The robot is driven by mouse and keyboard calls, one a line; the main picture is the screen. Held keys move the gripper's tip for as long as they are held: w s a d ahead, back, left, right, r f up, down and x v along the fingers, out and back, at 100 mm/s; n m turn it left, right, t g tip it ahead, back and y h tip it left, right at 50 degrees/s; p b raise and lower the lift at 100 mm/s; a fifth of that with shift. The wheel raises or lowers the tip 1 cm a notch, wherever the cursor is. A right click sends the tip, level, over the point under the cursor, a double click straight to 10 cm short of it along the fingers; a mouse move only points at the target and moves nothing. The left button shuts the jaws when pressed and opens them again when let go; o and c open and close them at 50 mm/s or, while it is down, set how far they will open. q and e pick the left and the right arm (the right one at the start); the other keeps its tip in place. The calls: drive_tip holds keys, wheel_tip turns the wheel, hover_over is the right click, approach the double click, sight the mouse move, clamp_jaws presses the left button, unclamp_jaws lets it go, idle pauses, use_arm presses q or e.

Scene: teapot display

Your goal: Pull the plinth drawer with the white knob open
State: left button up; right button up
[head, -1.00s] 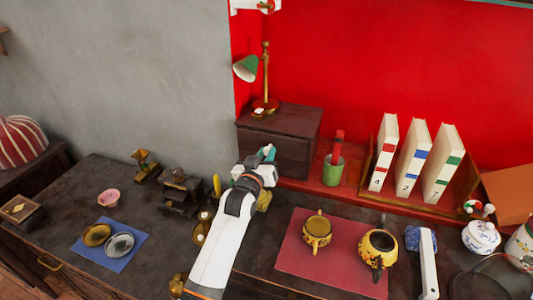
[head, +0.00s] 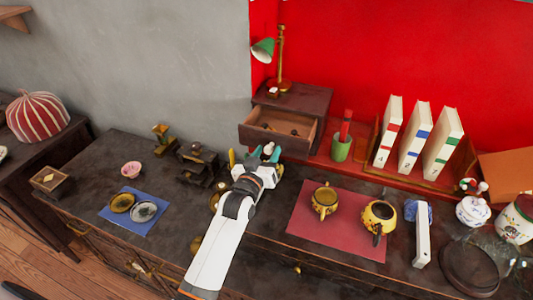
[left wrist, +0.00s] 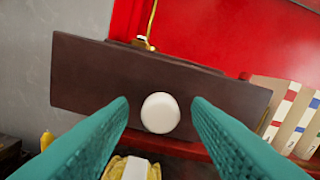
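The dark brown plinth (head: 318,100) stands at the back against the red wall. Its drawer (head: 277,143) sticks out toward me, open, with small items inside. The white knob (left wrist: 160,112) sits on the drawer front (left wrist: 90,80) in the left wrist view. My left gripper (head: 268,155) is at the drawer front. In the left wrist view my left gripper's teal fingers (left wrist: 160,105) are spread on either side of the knob, with a gap on both sides. My right gripper is not in view.
A green-shaded lamp (head: 264,49) stands on the plinth. A green cup (head: 341,149) and books (head: 414,137) are to its right. Two teapots (head: 324,202) (head: 379,218) stand on a red mat (head: 310,225). Small dark stands (head: 198,165) are left of my arm.

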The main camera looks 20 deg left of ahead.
use_arm(q)
drive_tip(key=shift+s, duration=0.35)
drive_tip(key=s+b, duration=0.1)
drive_tip(key=s, duration=1)
drive_tip(key=shift+s+a, duration=0.15)
drive_tip(key=shift+a, duration=0.05)
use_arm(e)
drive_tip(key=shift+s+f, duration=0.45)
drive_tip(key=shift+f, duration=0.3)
